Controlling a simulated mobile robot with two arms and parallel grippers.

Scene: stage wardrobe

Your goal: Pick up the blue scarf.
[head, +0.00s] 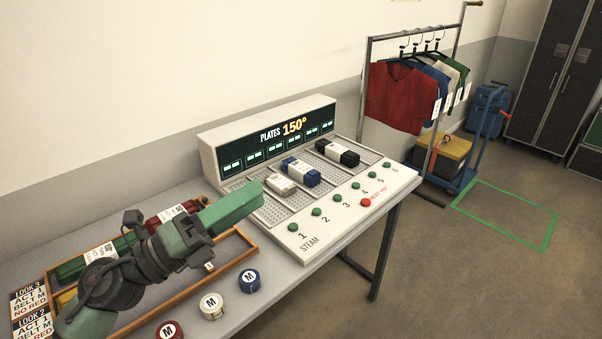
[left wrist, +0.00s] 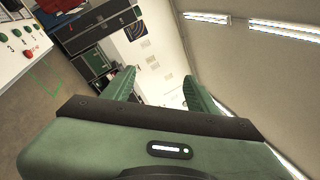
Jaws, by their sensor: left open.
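The blue scarf (head: 301,172) is a rolled blue bundle with a white label. In the head view it lies on the steam plate unit (head: 345,215), between a pale grey roll (head: 279,183) and a black roll (head: 338,153). My left gripper (head: 252,196) reaches in over the tray, to the left of the pale roll and apart from the blue scarf. In the left wrist view its two fingers (left wrist: 160,78) are spread with nothing between them. The scarf is not visible in that view. My right gripper is not in view.
A wooden tray (head: 236,266) holds a red roll (head: 174,214) and a green roll under my arm. Round tins marked M, including a blue one (head: 249,281), stand in front. Numbered green buttons and a red button (head: 366,202) line the unit's front. A clothes rack stands behind.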

